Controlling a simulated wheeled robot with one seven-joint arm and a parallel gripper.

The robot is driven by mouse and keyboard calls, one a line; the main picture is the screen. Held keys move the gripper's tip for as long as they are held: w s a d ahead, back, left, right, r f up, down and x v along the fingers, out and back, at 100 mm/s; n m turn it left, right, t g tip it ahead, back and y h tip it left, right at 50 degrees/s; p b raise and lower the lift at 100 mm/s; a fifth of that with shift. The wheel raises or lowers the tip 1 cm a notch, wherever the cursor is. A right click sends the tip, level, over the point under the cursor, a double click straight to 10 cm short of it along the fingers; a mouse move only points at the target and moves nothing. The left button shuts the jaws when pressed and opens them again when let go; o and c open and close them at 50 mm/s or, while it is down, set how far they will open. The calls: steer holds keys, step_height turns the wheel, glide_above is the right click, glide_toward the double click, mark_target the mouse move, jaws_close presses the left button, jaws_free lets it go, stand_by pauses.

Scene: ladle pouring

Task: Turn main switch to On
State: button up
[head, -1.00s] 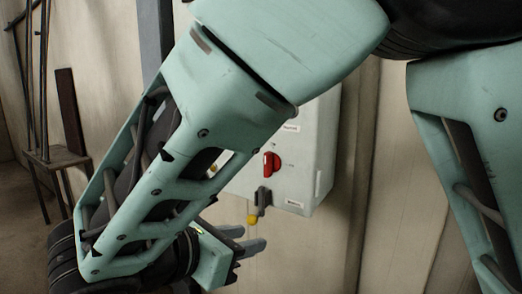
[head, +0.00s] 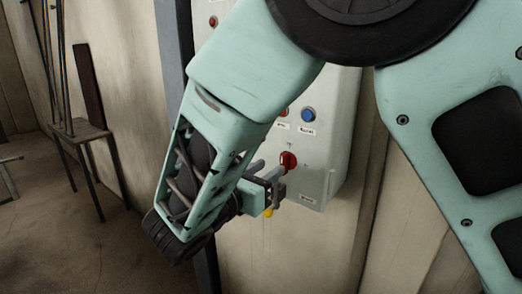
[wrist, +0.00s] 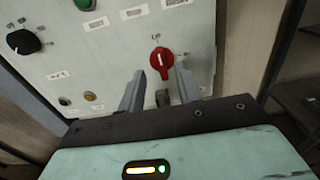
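The red rotary switch (wrist: 161,62) is on the front of a pale control box (wrist: 115,55). In the wrist view its handle points roughly down, with a white mark on it; the labels around it are too small to read. My gripper (wrist: 160,70) is open, its two grey fingers to the lower left and lower right of the red handle. I cannot tell whether either finger touches it. In the head view the red switch (head: 288,161) shows just right of my gripper (head: 268,178), at the box's front.
A blue button (head: 308,115) sits above the red switch. A black knob (wrist: 22,42), a green button (wrist: 84,4) and a yellow button (wrist: 90,96) are on the same panel. A small table (head: 82,131) with upright rods stands at the left.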

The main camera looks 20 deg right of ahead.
mark_target(282, 159)
steer(key=p+x, duration=0.1)
steer(key=x, duration=0.4)
steer(key=shift+p, duration=0.4)
jaws_close()
